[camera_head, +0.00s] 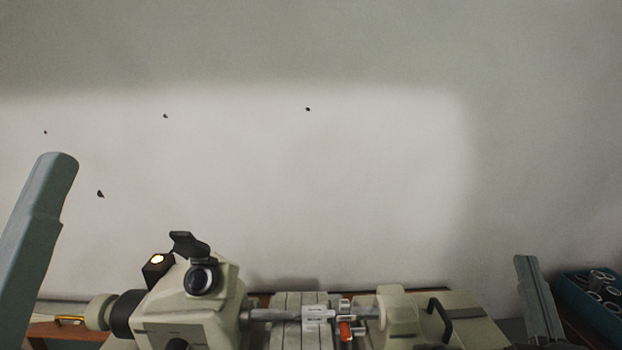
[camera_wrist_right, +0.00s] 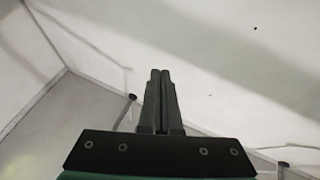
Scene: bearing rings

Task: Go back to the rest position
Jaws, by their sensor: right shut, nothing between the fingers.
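My right gripper (camera_wrist_right: 160,74) points away from the wrist camera, its two dark fingers side by side and shut with nothing between them. Pale wall surfaces lie beyond the fingertips. In the head view a grey-green upright part of my right arm (camera_head: 540,300) stands at the lower right, between the machine and a dark teal box. On the left, a smooth grey-green link of my left arm (camera_head: 38,240) rises from the bottom edge. My left gripper is out of the picture. No ring is held by the right gripper.
A cream machine (camera_head: 190,310) with a shaft, a red-orange lever (camera_head: 346,331) and a black handle (camera_head: 440,320) spans the bottom. The dark teal box (camera_head: 590,312) at right holds several rings. The space above, before the pale wall (camera_head: 300,180), is clear.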

